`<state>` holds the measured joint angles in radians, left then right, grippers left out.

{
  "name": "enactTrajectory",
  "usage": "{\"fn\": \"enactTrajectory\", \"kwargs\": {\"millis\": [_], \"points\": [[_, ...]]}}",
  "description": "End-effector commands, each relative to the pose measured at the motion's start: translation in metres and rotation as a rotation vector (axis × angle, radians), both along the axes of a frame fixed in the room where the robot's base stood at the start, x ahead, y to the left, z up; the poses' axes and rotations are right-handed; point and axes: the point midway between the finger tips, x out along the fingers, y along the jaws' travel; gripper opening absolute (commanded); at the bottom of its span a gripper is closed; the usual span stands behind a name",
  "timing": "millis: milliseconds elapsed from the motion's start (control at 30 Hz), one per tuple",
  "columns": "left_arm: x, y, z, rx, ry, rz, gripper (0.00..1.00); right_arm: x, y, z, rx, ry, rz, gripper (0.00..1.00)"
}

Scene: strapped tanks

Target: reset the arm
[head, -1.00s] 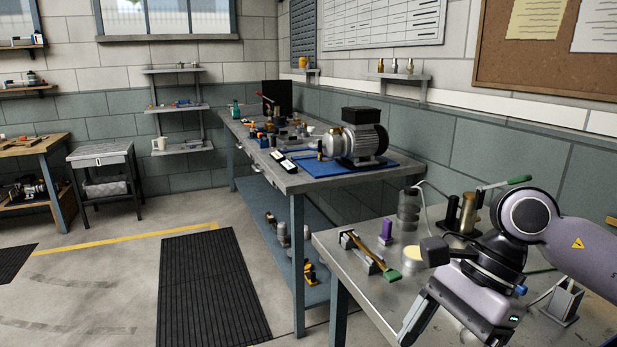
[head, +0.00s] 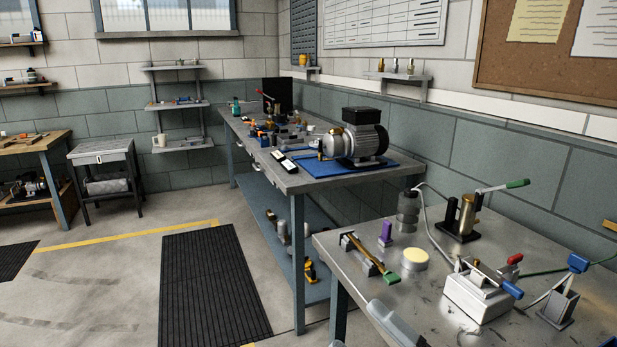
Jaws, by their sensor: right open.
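My right gripper (head: 372,322) shows only in part at the bottom edge of the head view. One pale grey finger is plain at the near table's front edge, and a small bit of the other shows lower left. The jaws are apart, and nothing shows between them. The rest of the right arm is out of the picture. My left gripper is not in view. No strapped tank can be made out for sure.
The near metal table (head: 440,318) carries a metal block with blue and red handles (head: 479,294), a round cream-topped puck (head: 414,259), a purple piece (head: 386,233) and a green-handled lever fixture (head: 466,217). A motor pump (head: 358,140) stands on the bench behind. Floor at left is open.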

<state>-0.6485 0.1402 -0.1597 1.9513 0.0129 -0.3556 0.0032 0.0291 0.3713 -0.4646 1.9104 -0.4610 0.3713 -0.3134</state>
Motion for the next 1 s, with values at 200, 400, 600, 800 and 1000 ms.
{"fn": "enactTrajectory", "kwargs": {"millis": [200,400,600,800,1000], "points": [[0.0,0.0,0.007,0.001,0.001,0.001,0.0,-0.005,-0.055,-0.103,0.259,0.591,-0.231,0.85],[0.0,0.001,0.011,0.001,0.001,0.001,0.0,-0.06,-0.099,-0.206,0.475,1.088,-0.446,0.85],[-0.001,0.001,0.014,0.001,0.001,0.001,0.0,-0.12,-0.121,-0.265,0.609,1.391,-0.593,0.85],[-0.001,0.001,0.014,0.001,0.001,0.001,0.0,-0.138,-0.126,-0.279,0.646,1.471,-0.635,0.85],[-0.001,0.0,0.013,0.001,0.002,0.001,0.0,-0.138,-0.125,-0.279,0.643,1.467,-0.633,0.85]]}}
